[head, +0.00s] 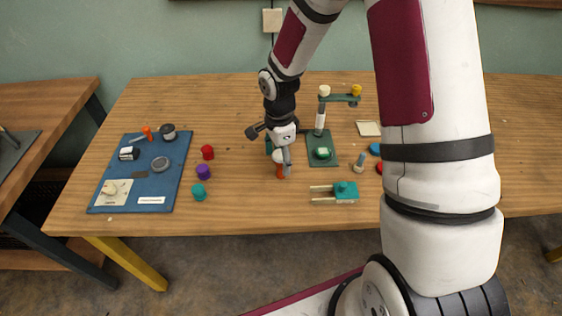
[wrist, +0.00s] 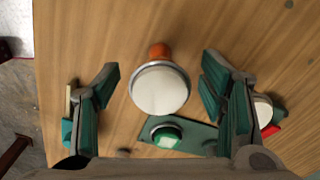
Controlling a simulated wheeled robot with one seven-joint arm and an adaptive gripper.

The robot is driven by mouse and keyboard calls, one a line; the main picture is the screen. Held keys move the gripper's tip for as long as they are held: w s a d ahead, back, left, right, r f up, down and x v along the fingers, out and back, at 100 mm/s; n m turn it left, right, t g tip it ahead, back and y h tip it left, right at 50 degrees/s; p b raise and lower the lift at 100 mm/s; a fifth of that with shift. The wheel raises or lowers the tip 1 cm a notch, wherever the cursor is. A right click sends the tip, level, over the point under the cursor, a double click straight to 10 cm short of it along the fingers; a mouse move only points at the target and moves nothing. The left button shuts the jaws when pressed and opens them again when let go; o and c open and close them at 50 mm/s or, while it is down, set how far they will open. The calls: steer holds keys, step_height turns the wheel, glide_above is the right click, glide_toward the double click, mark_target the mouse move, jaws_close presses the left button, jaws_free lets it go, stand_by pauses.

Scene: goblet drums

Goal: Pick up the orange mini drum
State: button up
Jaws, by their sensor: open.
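The orange mini drum (head: 281,171) stands on the wooden table, in the middle in the head view, with a pale round top and an orange lower part. In the wrist view its white head (wrist: 160,90) fills the centre, with a bit of orange body above it. My gripper (head: 275,151) is right over the drum, pointing down. In the wrist view its green-padded fingers (wrist: 160,80) are spread on either side of the drum, with visible gaps and nothing held. My gripper partly hides the drum's top in the head view.
A dark green base (head: 322,143) with a post stand is just right of the drum. A teal forked piece (head: 346,190) lies front right. Red, purple (head: 203,172) and teal small pieces stand to the left, beyond them a blue mat (head: 157,189) with several items.

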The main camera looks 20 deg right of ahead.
steer(key=shift+f, duration=0.15)
steer(key=c, duration=1.3)
